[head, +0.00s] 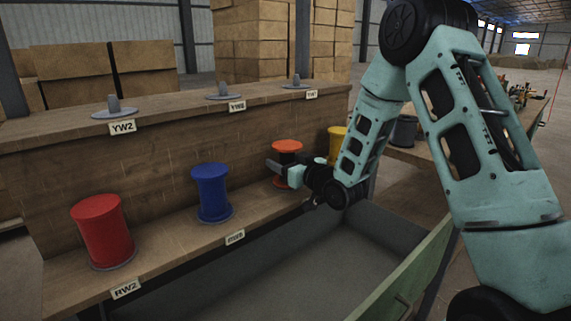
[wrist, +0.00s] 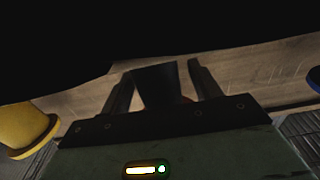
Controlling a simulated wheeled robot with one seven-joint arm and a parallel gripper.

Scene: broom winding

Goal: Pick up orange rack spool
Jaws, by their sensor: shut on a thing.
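The orange spool (head: 287,146) stands upright at the right part of the lower wooden shelf, partly hidden by my gripper (head: 281,171). My gripper is level at the spool's middle, reaching in from the right, with its fingers around it. In the wrist view, my gripper (wrist: 160,80) has its two fingers on either side of a dark, shadowed, narrow-waisted spool shape (wrist: 158,85). The fingers are shut on it. I cannot see a gap under the spool.
A blue spool (head: 211,192) and a red spool (head: 103,230) stand left on the same shelf. A yellow spool (head: 337,142) stands close behind my gripper; it also shows in the wrist view (wrist: 25,128). The upper shelf (head: 170,97) has empty grey holders. A grey bin (head: 310,262) lies in front.

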